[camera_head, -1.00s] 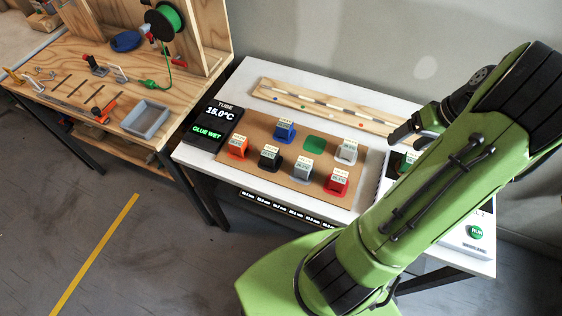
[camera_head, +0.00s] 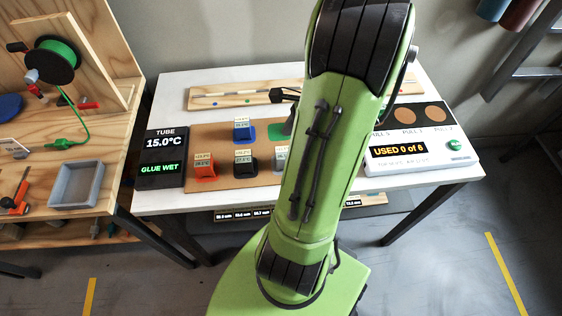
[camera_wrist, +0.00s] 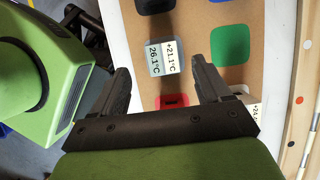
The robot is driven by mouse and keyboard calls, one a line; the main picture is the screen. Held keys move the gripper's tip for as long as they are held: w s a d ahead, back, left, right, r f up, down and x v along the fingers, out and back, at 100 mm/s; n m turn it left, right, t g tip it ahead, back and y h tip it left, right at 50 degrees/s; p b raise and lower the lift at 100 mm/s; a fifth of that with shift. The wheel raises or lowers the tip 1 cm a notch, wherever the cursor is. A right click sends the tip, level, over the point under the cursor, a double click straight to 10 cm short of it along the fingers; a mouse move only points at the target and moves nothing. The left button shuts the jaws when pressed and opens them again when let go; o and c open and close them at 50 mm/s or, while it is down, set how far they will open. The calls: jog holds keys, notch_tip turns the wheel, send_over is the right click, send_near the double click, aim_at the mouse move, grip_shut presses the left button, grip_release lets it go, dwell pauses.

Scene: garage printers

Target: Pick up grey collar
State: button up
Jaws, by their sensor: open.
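A grey collar (camera_wrist: 154,70) with a two-line temperature label stands on the brown board. In the wrist view it lies between and just beyond the fingertips of my gripper (camera_wrist: 158,66), which is open and empty. Whether the fingers are level with it or above it I cannot tell. In the head view only a sliver of the grey collar (camera_head: 279,166) shows, as my arm hides the rest. A red collar (camera_wrist: 172,102) sits nearer my palm. Another pale collar (camera_wrist: 240,89) is partly hidden beside the right finger.
A black collar (camera_head: 245,166), orange collar (camera_head: 204,169) and blue collar (camera_head: 244,134) stand on the brown board (camera_head: 222,180). A green patch (camera_wrist: 230,45) lies beside the grey collar. A tube display (camera_head: 163,157) stands left, a used-count panel (camera_head: 410,152) right.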

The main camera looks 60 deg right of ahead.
aim_at(284, 153)
jog(key=b+x, duration=0.1)
jog(key=x, duration=0.3)
jog(key=b+x, duration=0.2)
jog(key=x, duration=0.1)
jog(key=shift+d+f, duration=0.15)
jog(key=shift+f, duration=0.3)
jog(key=shift+r, duration=0.1)
jog(key=c, duration=1)
